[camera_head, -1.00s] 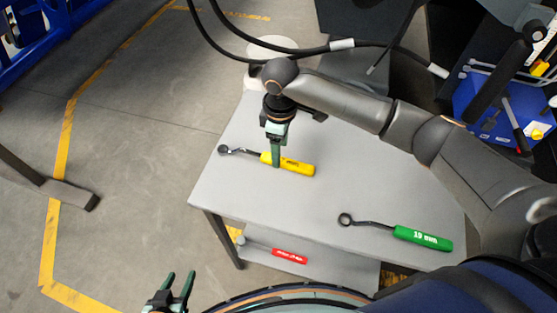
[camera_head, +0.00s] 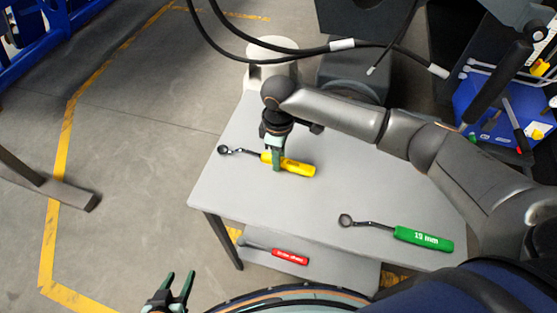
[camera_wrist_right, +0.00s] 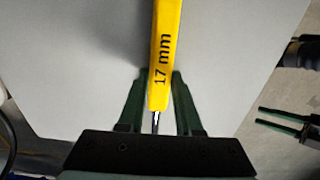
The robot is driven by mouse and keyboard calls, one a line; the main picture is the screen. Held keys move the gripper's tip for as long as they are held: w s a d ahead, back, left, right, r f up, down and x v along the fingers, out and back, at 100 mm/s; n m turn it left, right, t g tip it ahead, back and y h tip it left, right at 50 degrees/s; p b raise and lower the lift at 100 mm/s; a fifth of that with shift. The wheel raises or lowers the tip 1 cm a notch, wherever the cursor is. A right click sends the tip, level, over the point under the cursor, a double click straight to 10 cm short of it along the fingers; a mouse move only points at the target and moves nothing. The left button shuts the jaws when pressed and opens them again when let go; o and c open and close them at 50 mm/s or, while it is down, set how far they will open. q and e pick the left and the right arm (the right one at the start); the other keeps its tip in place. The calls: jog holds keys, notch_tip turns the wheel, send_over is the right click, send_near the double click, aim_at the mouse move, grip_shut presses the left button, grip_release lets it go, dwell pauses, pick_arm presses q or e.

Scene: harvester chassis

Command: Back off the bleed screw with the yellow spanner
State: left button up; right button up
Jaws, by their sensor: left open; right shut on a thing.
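The yellow spanner (camera_head: 299,168) lies on or just above the grey table top, its dark ring end to the left. Its handle reads "17 mm" in the right wrist view (camera_wrist_right: 163,55). My right gripper (camera_head: 276,165) comes down from above and is shut on the yellow handle near its shaft end. In the right wrist view its green fingers (camera_wrist_right: 158,98) stand on both sides of the handle. My left gripper (camera_head: 179,287) is open and empty at the bottom left, off the table. I cannot make out the bleed screw.
A green 19 mm spanner (camera_head: 422,238) lies at the table's (camera_head: 345,180) front right. A red-handled tool (camera_head: 290,257) lies on the lower shelf (camera_head: 335,275). Black hoses (camera_head: 300,50) hang over the table's back. A blue tool box (camera_head: 480,105) stands at the right.

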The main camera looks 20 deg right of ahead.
grip_shut()
jog(key=shift+r, duration=0.15)
dwell(0.9)
jog(key=shift+r, duration=0.6)
jog(key=s+a+r+p, duration=0.2)
jog(key=s+r, duration=0.9)
jog(key=s, duration=0.2)
jog(key=shift+s+a+r, duration=0.15)
jog(key=shift+s+r, duration=0.1)
jog(key=shift+s, duration=0.15)
jog(key=shift+o, duration=0.6)
grip_release()
grip_shut()
